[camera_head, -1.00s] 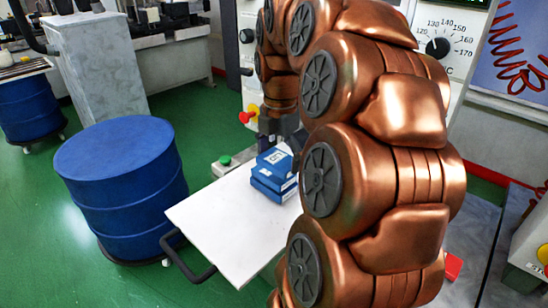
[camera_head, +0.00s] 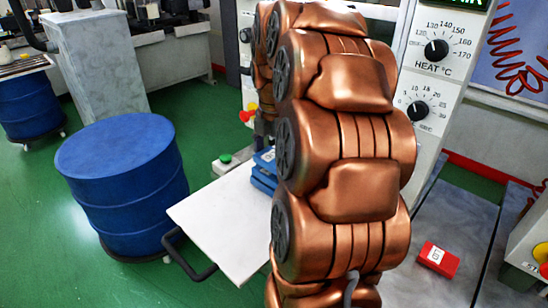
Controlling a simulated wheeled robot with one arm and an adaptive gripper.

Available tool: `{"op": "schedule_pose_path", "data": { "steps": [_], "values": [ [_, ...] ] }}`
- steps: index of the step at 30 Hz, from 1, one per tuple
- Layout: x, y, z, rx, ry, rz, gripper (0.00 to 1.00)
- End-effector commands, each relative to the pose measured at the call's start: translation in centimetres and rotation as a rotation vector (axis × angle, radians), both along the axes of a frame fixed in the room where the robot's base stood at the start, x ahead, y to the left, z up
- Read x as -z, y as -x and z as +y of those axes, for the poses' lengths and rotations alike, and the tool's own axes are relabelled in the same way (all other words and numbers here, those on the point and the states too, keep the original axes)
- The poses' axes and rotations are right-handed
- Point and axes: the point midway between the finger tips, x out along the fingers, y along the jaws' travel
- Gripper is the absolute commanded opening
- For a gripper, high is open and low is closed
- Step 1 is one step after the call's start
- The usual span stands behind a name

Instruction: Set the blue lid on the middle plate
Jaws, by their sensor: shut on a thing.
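The blue lid (camera_head: 264,158), flat with a white label, shows only by its left part at the top of a small blue stack; my arm hides the rest. A lower blue piece (camera_head: 262,182) shows beneath it; I cannot tell whether this is the middle plate or whether the two touch. My gripper (camera_head: 264,133) is just above the lid, mostly hidden behind my copper arm, with only a grey sliver showing. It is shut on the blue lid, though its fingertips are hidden.
The stack is on a white board (camera_head: 215,225) with a black handle (camera_head: 185,262). A blue drum (camera_head: 125,190) stands left of it. A red piece with a white label (camera_head: 437,260) lies on the grey bench at right. A machine panel with dials (camera_head: 430,80) stands behind.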

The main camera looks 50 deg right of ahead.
Motion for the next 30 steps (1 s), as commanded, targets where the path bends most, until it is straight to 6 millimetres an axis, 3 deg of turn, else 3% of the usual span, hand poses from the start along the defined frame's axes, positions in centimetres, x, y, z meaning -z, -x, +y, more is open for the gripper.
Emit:
{"op": "schedule_pose_path", "data": {
  "steps": [4,17,18,30],
  "values": [
    [1.0,0.1,0.1,0.002,-0.003,0.004,0.39],
    [1.6,0.1,0.1,0.0,-0.002,0.001,0.39],
    [1.5,0.1,0.0,0.001,-0.002,0.001,0.97],
    [1.2,0.1,0.0,0.001,-0.001,0.001,1.0]
  ]
}}
